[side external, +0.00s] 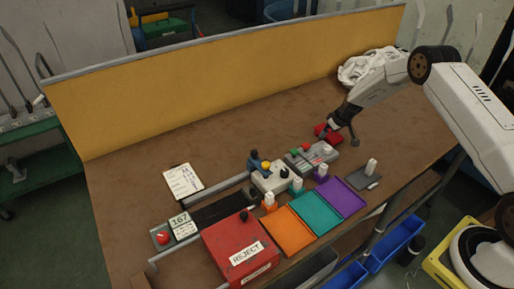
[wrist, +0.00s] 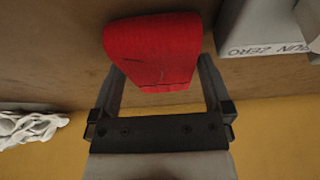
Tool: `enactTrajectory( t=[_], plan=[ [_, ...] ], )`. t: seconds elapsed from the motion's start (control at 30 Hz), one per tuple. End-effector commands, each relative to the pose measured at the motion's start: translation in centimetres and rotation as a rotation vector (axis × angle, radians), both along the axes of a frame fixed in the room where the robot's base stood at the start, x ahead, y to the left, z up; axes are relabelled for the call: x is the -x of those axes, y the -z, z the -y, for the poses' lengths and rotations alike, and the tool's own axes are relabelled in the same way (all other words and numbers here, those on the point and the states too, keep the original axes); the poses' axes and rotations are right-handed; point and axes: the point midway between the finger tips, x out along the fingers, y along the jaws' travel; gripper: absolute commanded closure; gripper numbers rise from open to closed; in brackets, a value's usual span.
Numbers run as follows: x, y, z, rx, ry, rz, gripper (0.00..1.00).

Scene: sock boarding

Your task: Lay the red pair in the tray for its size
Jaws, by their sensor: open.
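The red pair (side external: 323,131) is a flat, folded red bundle lying on the brown bench, behind a grey control box. In the wrist view the red pair (wrist: 152,48) fills the upper middle, with its near end between the fingertips. My gripper (wrist: 162,72) is open, with one finger on each side of that end and gaps showing. In the side view my gripper (side external: 334,126) is at the red pair, and its fingers are hard to make out. Three flat trays lie along the front edge: orange (side external: 288,231), teal (side external: 315,213) and purple (side external: 343,197).
The grey control box (side external: 318,155) stands close by; its lettered side (wrist: 262,25) shows right of my fingers. A red REJECT bin (side external: 228,237) is left of the trays. A grey plate (side external: 362,180) with a white piece lies right. White cloth (side external: 367,66) lies near the yellow back panel (side external: 220,75).

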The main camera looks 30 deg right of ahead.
Motion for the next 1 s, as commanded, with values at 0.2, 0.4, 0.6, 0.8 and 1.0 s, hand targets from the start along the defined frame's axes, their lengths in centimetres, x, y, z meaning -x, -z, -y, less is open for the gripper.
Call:
enactTrajectory(
  t=[0.2, 0.4, 0.6, 0.8, 1.0],
  plan=[
    [-0.11, 0.28, -0.01, 0.000, -0.001, 0.000, 0.00],
    [-0.09, 0.28, 0.00, 0.000, 0.000, 0.000, 0.00],
    [-0.08, 0.26, 0.01, 0.000, 0.000, -0.001, 0.06],
    [-0.08, 0.26, 0.01, 0.000, 0.000, 0.000, 0.70],
    [-0.10, 0.23, 0.02, 0.000, 0.000, 0.000, 0.81]
  ],
)
